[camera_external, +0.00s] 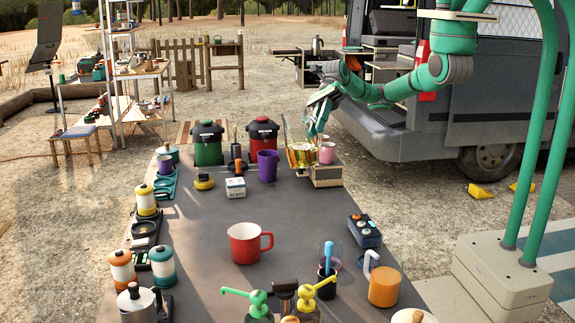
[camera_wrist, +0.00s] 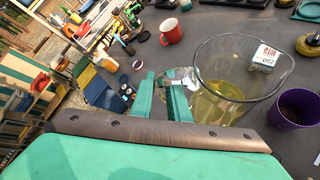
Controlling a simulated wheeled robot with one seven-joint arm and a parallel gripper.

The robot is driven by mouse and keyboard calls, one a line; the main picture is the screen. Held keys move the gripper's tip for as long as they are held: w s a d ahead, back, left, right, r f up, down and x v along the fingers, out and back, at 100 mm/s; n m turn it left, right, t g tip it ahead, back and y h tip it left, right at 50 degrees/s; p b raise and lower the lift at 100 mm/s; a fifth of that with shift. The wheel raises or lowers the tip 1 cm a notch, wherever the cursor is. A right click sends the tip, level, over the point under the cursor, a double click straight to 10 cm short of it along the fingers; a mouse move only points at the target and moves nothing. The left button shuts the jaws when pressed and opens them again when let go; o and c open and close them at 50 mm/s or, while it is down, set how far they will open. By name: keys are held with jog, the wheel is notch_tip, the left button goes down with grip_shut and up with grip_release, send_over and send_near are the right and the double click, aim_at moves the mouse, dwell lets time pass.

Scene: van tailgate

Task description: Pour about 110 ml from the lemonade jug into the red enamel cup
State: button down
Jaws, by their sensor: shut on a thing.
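The lemonade jug (camera_external: 301,156) is clear glass with yellow liquid low in it. It is at the far right part of the table, by a small boxy appliance. In the wrist view the jug (camera_wrist: 240,95) looks close to upright. My gripper (camera_external: 318,122) is shut on the jug's handle; its green fingers (camera_wrist: 163,98) also show in the wrist view. I cannot tell whether the jug's base touches anything. The red enamel cup (camera_external: 245,245) stands upright mid-table, nearer the external camera and apart from the jug. It also shows in the wrist view (camera_wrist: 171,32).
A purple cup (camera_external: 267,166) and a white box (camera_external: 235,188) stand left of the jug. A pink cup (camera_external: 327,153) is close to its right. Red and green drink coolers (camera_external: 208,144) stand behind. An orange mug (camera_external: 383,287) stands front right. Bare table surrounds the red cup.

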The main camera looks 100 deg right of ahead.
jog(key=shift+s+a+f+n+t+h, duration=0.5)
jog(key=shift+s+a+f+n+h, duration=0.1)
jog(key=shift+a+n+h, duration=0.15)
